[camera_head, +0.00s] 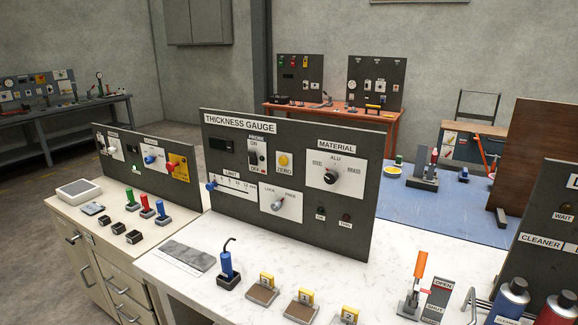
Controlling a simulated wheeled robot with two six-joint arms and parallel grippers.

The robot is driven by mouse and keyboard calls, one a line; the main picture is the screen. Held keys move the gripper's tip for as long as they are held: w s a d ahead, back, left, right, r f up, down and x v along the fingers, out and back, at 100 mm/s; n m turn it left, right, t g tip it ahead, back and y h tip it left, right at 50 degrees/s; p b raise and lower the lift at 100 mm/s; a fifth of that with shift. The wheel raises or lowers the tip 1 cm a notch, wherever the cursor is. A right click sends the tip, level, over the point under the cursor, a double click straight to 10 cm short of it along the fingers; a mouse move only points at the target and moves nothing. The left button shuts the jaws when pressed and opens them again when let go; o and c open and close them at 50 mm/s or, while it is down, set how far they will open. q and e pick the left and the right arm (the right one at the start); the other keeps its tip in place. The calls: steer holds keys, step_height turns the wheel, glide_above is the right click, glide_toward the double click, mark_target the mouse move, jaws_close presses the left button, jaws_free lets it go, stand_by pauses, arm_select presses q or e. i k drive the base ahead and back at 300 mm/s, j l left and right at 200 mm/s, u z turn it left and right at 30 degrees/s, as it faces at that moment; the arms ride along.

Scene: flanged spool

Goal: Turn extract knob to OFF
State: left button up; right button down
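No knob with a readable EXTRACT label shows in the head view. The large grey THICKNESS GAUGE panel (225,211) stands in the middle. It carries a black and grey MATERIAL knob (331,176) and a smaller knob on a white plate (278,206). A lower grey panel (130,163) at the left has a blue knob (151,159) and a red one on a yellow plate (173,166); their labels are too small to read. Neither of my grippers is in view.
The pale bench holds a blue tool in a holder (228,267), several yellow-numbered blocks (304,299), an orange-handled lever (419,270) and spray cans (511,297). The left cabinet top (68,201) has coloured upright pieces (145,205). A dark panel (548,220) stands at the right edge.

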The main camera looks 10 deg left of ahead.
mark_target(148, 160)
steer(key=j+z, duration=0.25)
steer(key=j, duration=1.25)
steer(key=j+z, duration=0.2)
steer(key=j, duration=1.3)
steer(key=j+z, duration=0.1)
steer(key=j, duration=0.65)
steer(key=j+z, duration=0.1)
steer(key=j, duration=0.6)
steer(key=k+j+z, duration=0.15)
steer(key=j, duration=0.6)
steer(key=j+z, duration=0.1)
steer(key=j, duration=1.4)
steer(key=k+j+z, duration=0.15)
steer(key=j, duration=1.45)
